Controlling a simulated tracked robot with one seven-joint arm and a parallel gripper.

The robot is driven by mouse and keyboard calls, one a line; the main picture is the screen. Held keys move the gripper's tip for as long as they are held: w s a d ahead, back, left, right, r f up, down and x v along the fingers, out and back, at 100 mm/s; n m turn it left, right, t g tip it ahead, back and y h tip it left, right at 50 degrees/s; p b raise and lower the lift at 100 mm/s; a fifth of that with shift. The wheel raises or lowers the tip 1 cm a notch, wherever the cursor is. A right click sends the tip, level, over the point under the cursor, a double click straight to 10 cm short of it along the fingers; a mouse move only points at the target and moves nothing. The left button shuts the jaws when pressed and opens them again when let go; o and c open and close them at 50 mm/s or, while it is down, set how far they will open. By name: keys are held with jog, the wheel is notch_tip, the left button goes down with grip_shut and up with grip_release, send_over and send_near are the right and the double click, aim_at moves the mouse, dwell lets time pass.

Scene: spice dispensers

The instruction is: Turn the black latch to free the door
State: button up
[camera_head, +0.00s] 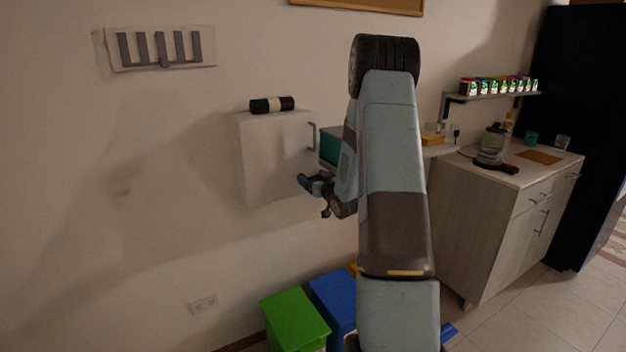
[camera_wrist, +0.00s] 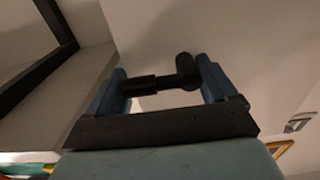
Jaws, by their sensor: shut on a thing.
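The black latch (camera_wrist: 187,70) shows in the wrist view as a short dark bar with a rounded crosspiece. It lies between the two blue fingers of my gripper (camera_wrist: 161,80), which is shut on it. In the head view my gripper (camera_head: 318,186) is at the lower right of the white wall cabinet (camera_head: 272,160), below its grey door handle (camera_head: 311,136). The cabinet door looks shut. In the head view I cannot tell the latch apart from the dark gripper parts.
A green bin (camera_head: 294,318) and a blue bin (camera_head: 333,298) stand below. A counter (camera_head: 520,172) and a spice shelf (camera_head: 500,95) are to the right, beyond my arm.

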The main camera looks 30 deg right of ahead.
aim_at(300, 169)
jog(key=shift+d+r, duration=0.1)
jog(key=shift+c, duration=0.2)
jog(key=n, duration=0.2)
jog(key=r+n, duration=0.1)
jog(key=n, duration=0.1)
jog(key=shift+a+n, duration=0.2)
jog(key=shift+n, duration=0.2)
jog(key=n, duration=0.3)
jog(key=r+n, duration=0.1)
jog(key=shift+a+n, duration=0.3)
jog(key=shift+a, duration=0.1)
jog(key=n, duration=0.3)
jog(key=a+n, duration=0.1)
jog(key=shift+r, duration=0.3)
jog(key=shift+a+n, duration=0.3)
jog(key=shift+n, duration=0.9)
jog(key=shift+a+n, duration=0.3)
jog(key=shift+n, duration=0.9)
jog(key=shift+a, duration=0.1)
jog(key=o, duration=0.8)
jog(key=shift+o, duration=0.2)
jog(key=shift+s, duration=0.15)
